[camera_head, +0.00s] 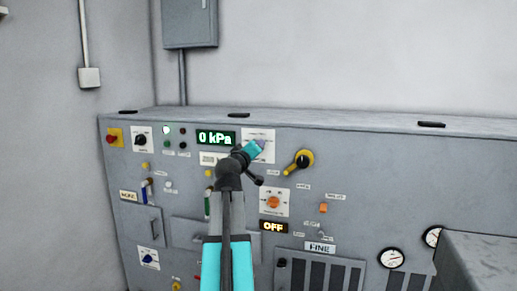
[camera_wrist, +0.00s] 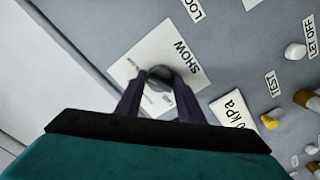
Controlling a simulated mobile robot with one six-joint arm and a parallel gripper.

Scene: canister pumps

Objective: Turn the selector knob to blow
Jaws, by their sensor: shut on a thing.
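My gripper (camera_head: 260,146) is at a white plate (camera_head: 268,133) on the grey pump panel, just right of the green display (camera_head: 215,138) that reads 0 kPa. In the wrist view, my gripper's dark fingers (camera_wrist: 159,82) are closed on the two sides of a small dark round knob (camera_wrist: 160,73). The plate around this knob reads SHOW; its smaller print is too small to read. In the head view my gripper hides this knob. An orange knob (camera_head: 273,203) on another white plate sits lower, above an amber display (camera_head: 273,226) that reads OFF. No label reading blow is legible.
A yellow-and-black rotary handle (camera_head: 299,163) sticks out to the right of my gripper. A black knob (camera_head: 141,140) and a red button (camera_head: 112,139) are at the left. A blue knob (camera_head: 148,257) sits lower left. Gauges (camera_head: 391,258) and a grey box (camera_head: 478,262) are lower right.

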